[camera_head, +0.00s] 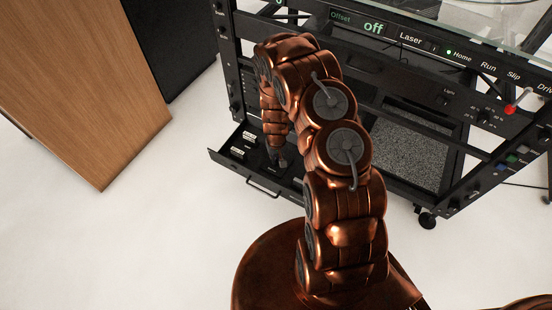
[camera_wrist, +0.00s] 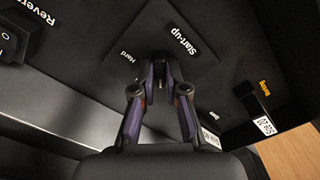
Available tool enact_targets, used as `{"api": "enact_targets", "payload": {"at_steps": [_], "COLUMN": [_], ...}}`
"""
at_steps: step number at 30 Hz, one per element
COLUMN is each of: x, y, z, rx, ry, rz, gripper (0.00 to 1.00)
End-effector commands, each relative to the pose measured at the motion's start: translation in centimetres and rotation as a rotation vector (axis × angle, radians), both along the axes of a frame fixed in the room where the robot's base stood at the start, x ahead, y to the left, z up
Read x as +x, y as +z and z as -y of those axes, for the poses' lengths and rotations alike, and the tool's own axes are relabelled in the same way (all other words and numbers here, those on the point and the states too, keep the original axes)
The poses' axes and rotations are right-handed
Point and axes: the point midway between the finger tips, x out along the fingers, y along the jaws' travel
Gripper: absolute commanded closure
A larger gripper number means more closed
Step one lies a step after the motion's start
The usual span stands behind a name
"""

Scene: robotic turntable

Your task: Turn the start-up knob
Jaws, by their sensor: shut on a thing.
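The start-up knob (camera_wrist: 159,56) is a small dark knob on a black plate marked "Start-up" and "Hard" in the wrist view. My gripper (camera_wrist: 159,72) is shut on it, with the fingertips at its sides covering most of the knob. In the head view my gripper (camera_head: 278,158) reaches down into the open black drawer (camera_head: 232,163) at the lower left of the rack. The knob itself cannot be made out there.
The rack (camera_head: 455,100) has a red-tipped lever (camera_head: 510,108). A wooden cabinet (camera_head: 85,80) stands left; white floor (camera_head: 130,235) is clear.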

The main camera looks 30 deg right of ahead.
Motion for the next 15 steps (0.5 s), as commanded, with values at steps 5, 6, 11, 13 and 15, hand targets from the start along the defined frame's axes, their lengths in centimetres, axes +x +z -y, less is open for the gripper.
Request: {"api": "enact_targets", "payload": {"at_steps": [5,6,11,13,15], "x": [0.01,0.01,0.0,-0.01,-0.02], "y": [0.01,0.0,-0.03,-0.04,-0.04], "z": [0.06,0.06,0.08,0.09,0.09], "rx": [0.0,0.0,0.0,0.0,0.0], "ry": [-0.167,-0.205,-0.357,-0.421,-0.48], "rz": [0.001,0.001,0.001,0.001,0.0], "gripper": [1.0,1.0,1.0,1.0,1.0]}}
